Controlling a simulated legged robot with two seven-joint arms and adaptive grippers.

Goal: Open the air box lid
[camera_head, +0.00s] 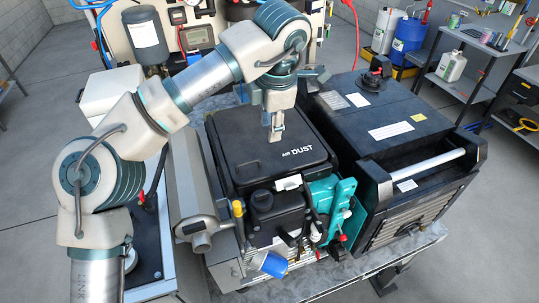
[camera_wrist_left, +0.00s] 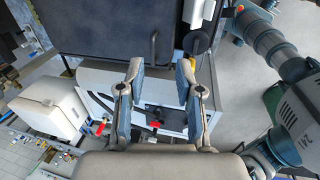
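The air box lid (camera_head: 265,150) is a black panel marked "AIR DUST". It lies flat and looks closed on the machine in the middle of the head view. My left gripper (camera_head: 276,136) points down over the lid's back half, its fingertips at or just above the surface; contact cannot be told. In the left wrist view my left gripper (camera_wrist_left: 158,80) shows two fingers spread apart with nothing between them. A dark panel (camera_wrist_left: 100,28) fills the top there; I cannot tell whether it is the lid. My right gripper is not in view.
A large black unit (camera_head: 372,115) with a silver bar handle stands close on the right. A teal part (camera_head: 328,200) and a black housing (camera_head: 277,210) sit in front of the lid. A grey cylinder (camera_head: 193,200) lies on the left. A shelf (camera_head: 465,70) stands at the far right.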

